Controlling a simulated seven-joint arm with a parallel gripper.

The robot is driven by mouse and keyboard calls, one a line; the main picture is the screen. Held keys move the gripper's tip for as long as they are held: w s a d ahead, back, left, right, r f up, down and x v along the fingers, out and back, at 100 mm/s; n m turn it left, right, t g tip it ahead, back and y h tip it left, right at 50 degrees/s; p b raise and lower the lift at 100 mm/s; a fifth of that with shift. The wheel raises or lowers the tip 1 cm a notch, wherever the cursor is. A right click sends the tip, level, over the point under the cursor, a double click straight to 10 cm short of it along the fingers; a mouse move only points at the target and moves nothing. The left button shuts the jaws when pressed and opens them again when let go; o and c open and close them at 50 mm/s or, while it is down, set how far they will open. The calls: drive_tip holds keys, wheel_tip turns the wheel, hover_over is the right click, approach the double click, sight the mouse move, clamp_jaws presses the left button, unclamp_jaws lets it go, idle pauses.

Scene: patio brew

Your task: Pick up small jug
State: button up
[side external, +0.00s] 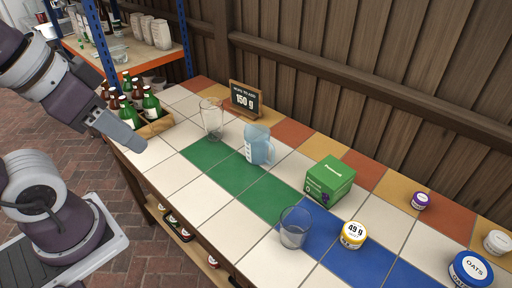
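A light blue, see-through jug (258,146) with a handle stands upright on the green tiles near the middle of the table. A taller clear glass vessel (211,119) stands behind it to the left. A clear tumbler-like vessel (294,228) stands nearer, at the edge of the blue tiles. My gripper (134,146) is at the left, in the air by the table's left end, apart from all three vessels. It is seen from the side, so the gap between its fingers is hidden.
A wooden crate of bottles (155,127) stands beside my gripper. A small sign (245,99) stands behind the vessels. A green box (329,181), a yellow jar (353,235), a purple jar (421,201) and a blue oats tin (470,270) stand to the right. The front left tiles are clear.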

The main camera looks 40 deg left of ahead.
idle(0.4)
drive_tip(key=g+y, duration=0.1)
hover_over(272, 161)
drive_tip(key=s, duration=0.7)
wheel_tip(272, 161, down, 16)
drive_tip(key=shift+n, duration=0.4)
drive_tip(key=x, duration=0.6)
drive_tip(key=d+x, duration=0.1)
drive_tip(key=x, duration=1.1)
drive_tip(key=shift+d+f, duration=0.15)
drive_tip(key=shift+d, duration=0.1)
clamp_jaws()
